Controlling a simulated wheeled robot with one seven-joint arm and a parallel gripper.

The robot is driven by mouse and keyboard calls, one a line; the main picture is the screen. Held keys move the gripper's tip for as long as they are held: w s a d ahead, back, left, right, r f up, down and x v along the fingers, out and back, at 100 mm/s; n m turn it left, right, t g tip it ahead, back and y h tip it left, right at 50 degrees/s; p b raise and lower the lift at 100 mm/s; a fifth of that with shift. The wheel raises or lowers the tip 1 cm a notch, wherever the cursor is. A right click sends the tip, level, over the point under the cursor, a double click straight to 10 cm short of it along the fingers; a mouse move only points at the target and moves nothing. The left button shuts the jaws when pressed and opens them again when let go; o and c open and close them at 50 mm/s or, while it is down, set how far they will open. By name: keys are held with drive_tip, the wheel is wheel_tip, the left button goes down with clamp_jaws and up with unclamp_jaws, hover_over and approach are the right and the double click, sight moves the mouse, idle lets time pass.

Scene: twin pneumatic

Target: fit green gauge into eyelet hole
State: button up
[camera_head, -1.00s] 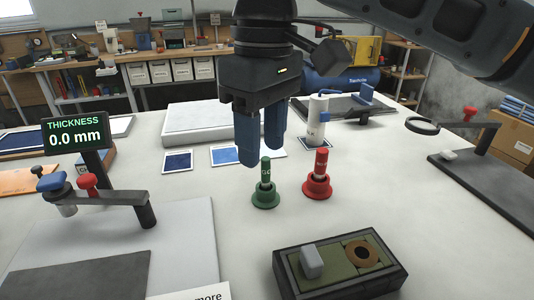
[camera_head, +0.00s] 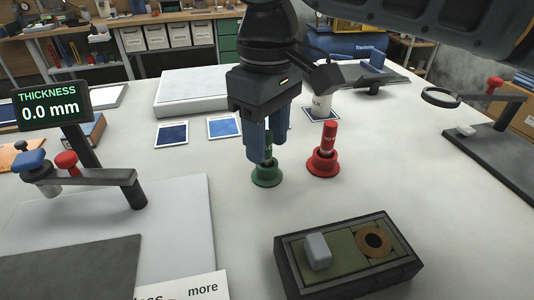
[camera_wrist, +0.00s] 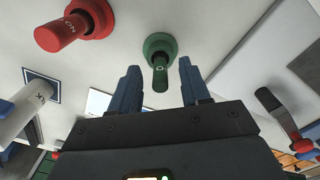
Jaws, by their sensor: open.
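The green gauge (camera_head: 267,177) stands upright in its round green base on the white table, partly hidden behind my fingers in the head view. My gripper (camera_head: 268,150) is open, with its blue fingers pointing down on either side of the gauge's upper part. In the wrist view the green gauge (camera_wrist: 160,72) sits between the two spread fingertips, and I see no contact. The eyelet (camera_head: 373,241), a brown ring with a dark hole, lies in the right part of a dark tray (camera_head: 290,276) at the front.
A red gauge (camera_head: 325,155) in a red base stands close right of the green one. A grey block (camera_head: 317,251) sits in the tray. A thickness stand (camera_head: 100,177) is at left, a magnifier (camera_head: 440,97) at right. Table between gauges and tray is clear.

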drive_tip(key=shift+f, duration=0.1)
clamp_jaws()
idle(0.4)
